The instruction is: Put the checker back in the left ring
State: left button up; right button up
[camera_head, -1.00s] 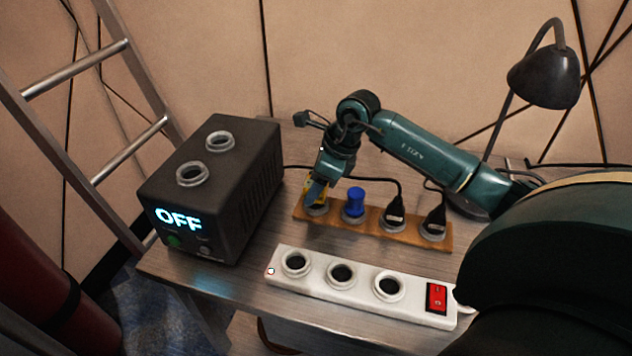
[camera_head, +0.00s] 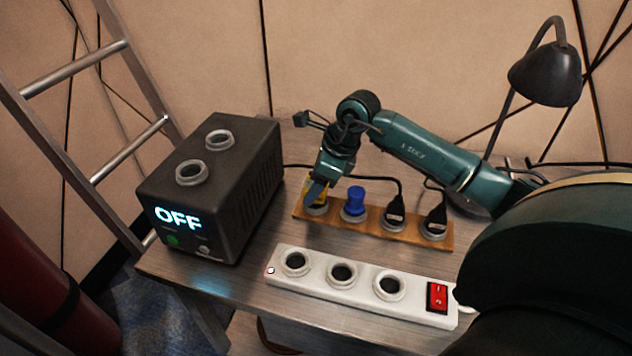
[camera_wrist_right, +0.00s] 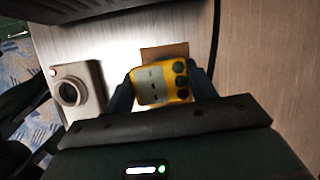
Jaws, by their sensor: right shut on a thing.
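The checker is a yellow block with dark round spots, seen in the right wrist view (camera_wrist_right: 163,83) between the two fingers. My right gripper (camera_wrist_right: 161,91) is shut on it. In the head view the right gripper (camera_head: 317,190) is at the left end of the wooden holder (camera_head: 372,225), over its left ring (camera_head: 316,209). The checker (camera_head: 321,188) shows only in part there, as the gripper hides much of it. I cannot tell whether it is fully seated in the ring. My left gripper is not in view.
A blue plug (camera_head: 355,203) and two black plugs (camera_head: 394,213) stand in the other rings. A white power strip (camera_head: 315,285) lies in front. A dark box (camera_head: 226,180) reading OFF stands left, a lamp (camera_head: 546,75) at right. Cables run behind the holder.

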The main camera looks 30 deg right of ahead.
jog(key=shift+f+b, duration=0.75)
jog(key=shift+f, duration=0.15)
dwell(0.4)
jog(key=o, duration=1.7)
jog(key=shift+c, duration=0.2)
jog(key=shift+r, duration=0.1)
jog(key=shift+r+p, duration=1.95)
jog(key=shift+r, duration=1)
jog(key=shift+s, duration=0.1)
